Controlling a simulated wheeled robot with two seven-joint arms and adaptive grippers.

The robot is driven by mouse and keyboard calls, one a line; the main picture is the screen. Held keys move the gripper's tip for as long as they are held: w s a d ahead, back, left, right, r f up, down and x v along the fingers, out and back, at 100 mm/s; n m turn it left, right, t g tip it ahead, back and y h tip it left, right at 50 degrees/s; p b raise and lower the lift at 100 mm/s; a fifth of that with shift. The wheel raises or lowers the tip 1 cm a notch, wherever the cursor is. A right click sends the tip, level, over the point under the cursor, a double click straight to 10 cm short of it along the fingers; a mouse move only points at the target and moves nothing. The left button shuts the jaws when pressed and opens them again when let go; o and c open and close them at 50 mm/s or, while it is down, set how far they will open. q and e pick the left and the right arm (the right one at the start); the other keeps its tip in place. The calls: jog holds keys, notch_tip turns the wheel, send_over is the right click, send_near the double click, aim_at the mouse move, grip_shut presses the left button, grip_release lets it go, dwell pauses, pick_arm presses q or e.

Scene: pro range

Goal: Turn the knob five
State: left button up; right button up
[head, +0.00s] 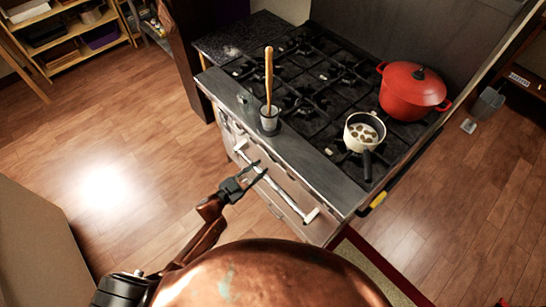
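The stove (313,165) stands at the centre right, its front facing the lower left. Its knobs are too small and dim to tell apart on the front panel, so I cannot pick out knob five. My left gripper (257,170) is in front of the stove, near the long oven handle (290,197). Its two dark fingers look spread, with nothing seen between them. I cannot tell whether it touches the handle or the stove front. My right gripper is not in view.
On the stovetop are a red lidded pot (408,95), a light saucepan (354,139) with its dark handle toward the front, and a metal cup (269,124) holding a wooden utensil (268,72). Shelves (70,45) stand at the upper left. The wood floor left of the stove is clear.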

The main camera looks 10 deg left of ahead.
aim_at(271, 159)
pick_arm(q)
jog(key=d+m+b, duration=0.1)
jog(key=m+b, duration=0.3)
jog(key=m, duration=0.1)
jog(key=w+r+m+b, duration=0.1)
jog(key=m+b, duration=0.4)
jog(key=w+d+m+b, duration=0.1)
jog(key=m+b, duration=0.3)
jog(key=m, duration=0.1)
jog(key=shift+w+d+r+m+h, duration=0.1)
jog(key=shift+d+r+m+h, duration=0.2)
jog(key=shift+r, duration=0.05)
jog(key=shift+x, duration=1.3)
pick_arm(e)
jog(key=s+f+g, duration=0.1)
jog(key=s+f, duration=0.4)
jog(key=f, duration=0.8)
pick_arm(q)
jog(key=shift+w+f, duration=0.1)
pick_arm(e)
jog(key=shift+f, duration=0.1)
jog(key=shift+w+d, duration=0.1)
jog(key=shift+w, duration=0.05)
